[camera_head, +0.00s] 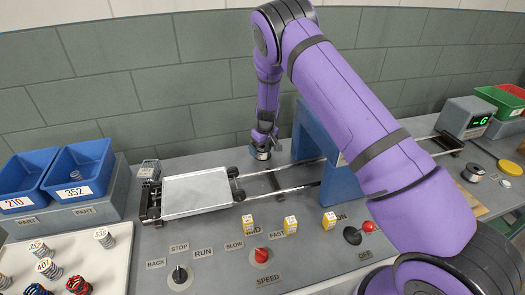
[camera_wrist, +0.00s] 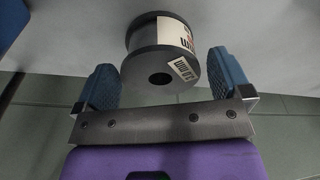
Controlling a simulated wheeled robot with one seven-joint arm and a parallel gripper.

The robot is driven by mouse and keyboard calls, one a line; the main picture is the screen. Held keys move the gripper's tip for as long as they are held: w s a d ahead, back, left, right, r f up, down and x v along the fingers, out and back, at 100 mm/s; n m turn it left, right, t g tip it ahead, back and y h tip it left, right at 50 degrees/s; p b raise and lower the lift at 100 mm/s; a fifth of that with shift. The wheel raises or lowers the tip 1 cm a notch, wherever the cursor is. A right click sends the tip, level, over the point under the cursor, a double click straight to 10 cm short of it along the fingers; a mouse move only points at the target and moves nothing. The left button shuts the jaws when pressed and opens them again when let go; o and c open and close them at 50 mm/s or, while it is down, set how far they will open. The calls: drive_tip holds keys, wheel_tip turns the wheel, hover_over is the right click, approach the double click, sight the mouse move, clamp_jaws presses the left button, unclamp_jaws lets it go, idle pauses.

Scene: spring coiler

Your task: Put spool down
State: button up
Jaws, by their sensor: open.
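The spool (camera_wrist: 163,55) is dark grey with a white label and sits between my gripper's two fingers in the wrist view. My gripper (camera_wrist: 165,80) is open, with a gap showing between the spool and the right blue finger pad; the left pad is close to the spool. In the head view the spool (camera_head: 262,152) is small at the end of my purple arm, at the back of the grey bench near the wall. My arm hides most of the gripper there, and the spool's underside cannot be seen clearly.
A silver plate (camera_head: 196,192) on rails stands left of the spool. A blue frame (camera_head: 312,135) stands close on its right. Another spool (camera_head: 473,172) lies at the right by a scale (camera_head: 466,117).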

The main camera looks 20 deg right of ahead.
wheel_tip(320, 180, up, 10)
drive_tip(key=s, duration=0.2)
wheel_tip(320, 180, up, 17)
drive_tip(key=m, duration=0.1)
hover_over(265, 149)
drive_tip(key=s+d, duration=0.2)
drive_tip(key=s, duration=0.5)
drive_tip(key=s+d+r+m+t+y, duration=0.1)
drive_tip(key=s+r, duration=0.9)
drive_tip(key=s+d+r+t, duration=0.1)
drive_tip(key=s+r, duration=0.1)
drive_tip(key=s, duration=0.8)
drive_tip(key=s+d+r+m+h, duration=0.1)
drive_tip(key=s+r, duration=0.2)
drive_tip(key=s, duration=0.7)
drive_tip(key=s+d+r+m+t, duration=0.1)
drive_tip(key=s+r, duration=0.1)
drive_tip(key=s, duration=0.8)
drive_tip(key=shift+d+r+t+h, duration=0.25)
drive_tip(key=shift+t+h, duration=0.05)
drive_tip(key=shift+h, duration=0.1)
